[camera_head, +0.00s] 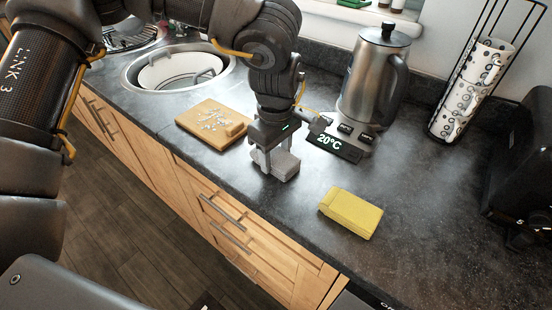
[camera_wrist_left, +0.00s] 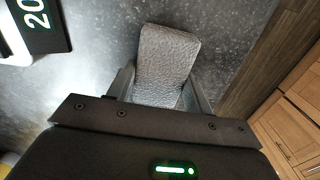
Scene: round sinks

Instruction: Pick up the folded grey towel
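The folded grey towel (camera_head: 277,164) lies on the dark counter near its front edge, between the cutting board and the yellow sponge. My left gripper (camera_head: 272,157) points down right over it, with a finger on either side. In the left wrist view the towel (camera_wrist_left: 163,62) sits lengthwise between the two fingers (camera_wrist_left: 160,85), close to both. The fingers look spread around it, and I cannot tell whether they touch it. The towel's near end is hidden behind the gripper body. My right gripper is not in view.
A wooden cutting board (camera_head: 207,121) lies left of the towel, a yellow sponge (camera_head: 351,213) to the right. A steel kettle (camera_head: 374,80) on its base with a 20°C display (camera_head: 333,147) stands close behind. A round sink (camera_head: 130,75) is further left, a cup rack (camera_head: 470,95) at back right.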

